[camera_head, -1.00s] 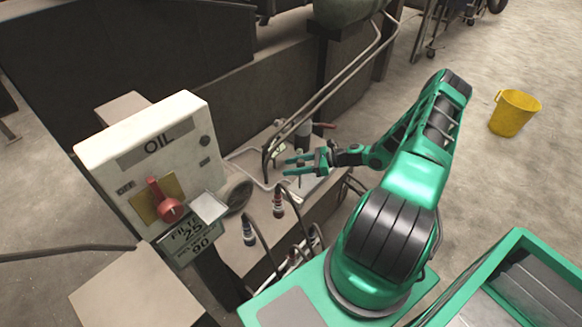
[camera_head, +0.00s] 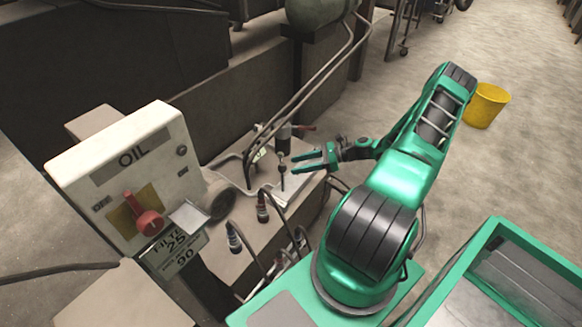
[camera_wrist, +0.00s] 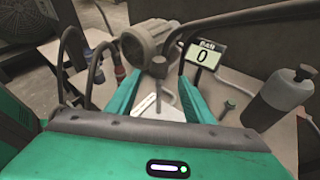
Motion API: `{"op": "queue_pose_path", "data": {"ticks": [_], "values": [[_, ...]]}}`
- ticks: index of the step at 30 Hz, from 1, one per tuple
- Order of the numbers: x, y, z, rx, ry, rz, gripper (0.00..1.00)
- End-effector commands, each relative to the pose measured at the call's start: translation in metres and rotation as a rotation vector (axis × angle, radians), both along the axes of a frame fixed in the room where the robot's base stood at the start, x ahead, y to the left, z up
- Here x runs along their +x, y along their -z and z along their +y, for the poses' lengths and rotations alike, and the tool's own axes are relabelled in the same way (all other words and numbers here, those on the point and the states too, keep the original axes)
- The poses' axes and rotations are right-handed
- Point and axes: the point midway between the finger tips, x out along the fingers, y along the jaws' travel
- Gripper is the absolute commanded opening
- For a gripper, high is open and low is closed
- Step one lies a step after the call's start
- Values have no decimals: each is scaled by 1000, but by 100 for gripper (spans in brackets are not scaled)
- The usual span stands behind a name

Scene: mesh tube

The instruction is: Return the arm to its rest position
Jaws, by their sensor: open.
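My gripper (camera_head: 318,160) is open, its two green fingers apart and pointing left over the bench (camera_head: 225,255) in the head view. In the wrist view my gripper (camera_wrist: 160,97) shows both fingers spread. A thin upright grey rod with a round head (camera_wrist: 158,68) stands beyond and between them in that view, apart from both fingers. I see nothing held. My green arm bends up and over from its base at the lower right of the head view.
The white OIL unit (camera_head: 125,175) with a red knob stands at left. Hoses with red fittings (camera_head: 262,208) rise from the bench. A small display reading 0 (camera_wrist: 203,55) and a grey bottle (camera_wrist: 280,95) are close by. A yellow bucket (camera_head: 486,106) stands on open floor.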

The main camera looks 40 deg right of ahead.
Motion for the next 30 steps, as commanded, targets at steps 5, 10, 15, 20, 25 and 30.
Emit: {"op": "queue_pose_path", "data": {"ticks": [5, 10, 15, 20, 25, 30], "values": [[-1, -1, -1, 0, 0, 0, 47], [-1, -1, -1, 0, 0, 0, 47], [-1, 0, -1, 0, 0, 0, 47], [-1, -3, 1, -21, -20, 1, 47], [-8, -18, 10, -135, -134, 11, 47], [-21, -41, 20, -301, -304, 22, 47]]}}
